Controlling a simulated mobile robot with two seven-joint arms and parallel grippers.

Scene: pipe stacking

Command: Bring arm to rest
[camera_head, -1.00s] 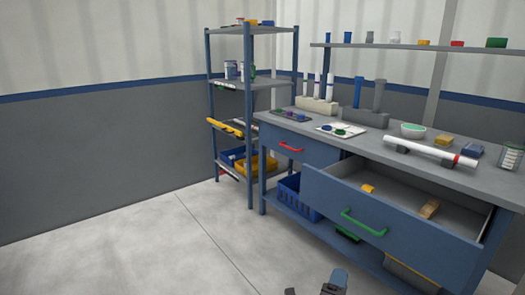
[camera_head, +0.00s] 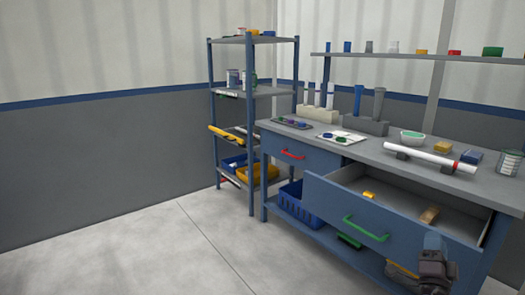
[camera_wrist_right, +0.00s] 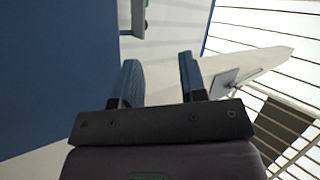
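My right gripper (camera_head: 434,246) shows at the lower right of the head view, in front of the workbench (camera_head: 470,178) and just right of the open drawer's green handle (camera_head: 366,228). In the right wrist view the two blue fingers of my right gripper (camera_wrist_right: 158,66) stand apart with nothing between them, so it is open and empty. The gripper hides part of the bench's lower right. My left gripper is in neither view.
The open drawer (camera_head: 395,222) juts out from the bench and holds a yellow block and a brown item. A white pipe (camera_head: 425,156) lies on supports on the top. A shelf rack (camera_head: 250,91) stands left of the bench. The floor (camera_head: 150,255) at left is clear.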

